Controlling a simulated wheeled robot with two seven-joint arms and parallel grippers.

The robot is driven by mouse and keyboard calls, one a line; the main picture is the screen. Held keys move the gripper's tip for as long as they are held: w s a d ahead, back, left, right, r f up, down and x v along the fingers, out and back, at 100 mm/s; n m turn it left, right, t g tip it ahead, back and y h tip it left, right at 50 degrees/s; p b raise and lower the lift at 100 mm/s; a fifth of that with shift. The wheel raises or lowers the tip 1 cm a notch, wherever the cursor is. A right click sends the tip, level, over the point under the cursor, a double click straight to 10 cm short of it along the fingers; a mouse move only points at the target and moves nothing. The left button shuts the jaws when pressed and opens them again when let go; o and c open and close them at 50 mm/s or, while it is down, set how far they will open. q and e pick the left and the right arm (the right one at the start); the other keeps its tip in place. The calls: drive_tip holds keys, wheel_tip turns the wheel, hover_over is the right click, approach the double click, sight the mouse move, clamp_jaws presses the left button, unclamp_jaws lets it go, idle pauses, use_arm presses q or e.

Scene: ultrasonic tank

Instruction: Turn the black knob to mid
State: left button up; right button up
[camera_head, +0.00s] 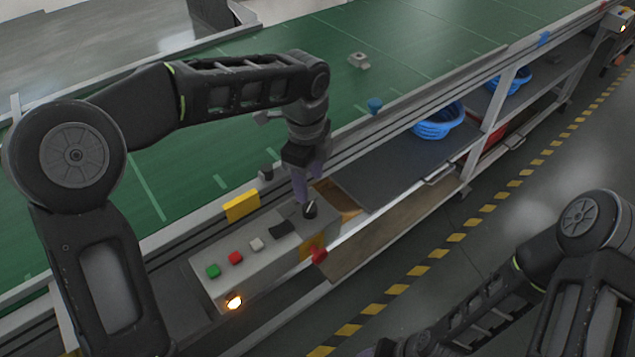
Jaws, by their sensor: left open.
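The black knob (310,209) sits at the right end of the top of a grey control box (220,292). My left gripper (306,196) points down right at the knob, with its fingers open around or just beside it. I cannot tell whether the fingers touch the knob, and they partly hide it. The knob's pointer direction is too small to read. My right arm comes in at the lower right, and its gripper is not clearly visible at the bottom edge.
The box also carries a green button (213,271), a red button (235,258), a white button (257,244) and a lit orange lamp (234,301). A green conveyor (420,40) runs behind. Blue baskets (438,124) sit on the lower shelf.

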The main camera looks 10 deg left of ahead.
sight(310, 207)
use_arm(q)
drive_tip(key=shift+s, duration=0.25)
drive_tip(key=shift+w+f+p, duration=0.15)
drive_tip(key=shift+f+p, duration=0.1)
drive_tip(key=shift+f, duration=1.7)
drive_tip(key=shift+w+f+p, duration=0.1)
drive_tip(key=shift+f+p, duration=0.1)
drive_tip(key=shift+f, duration=1.75)
drive_tip(key=shift+c, duration=0.2)
clamp_jaws()
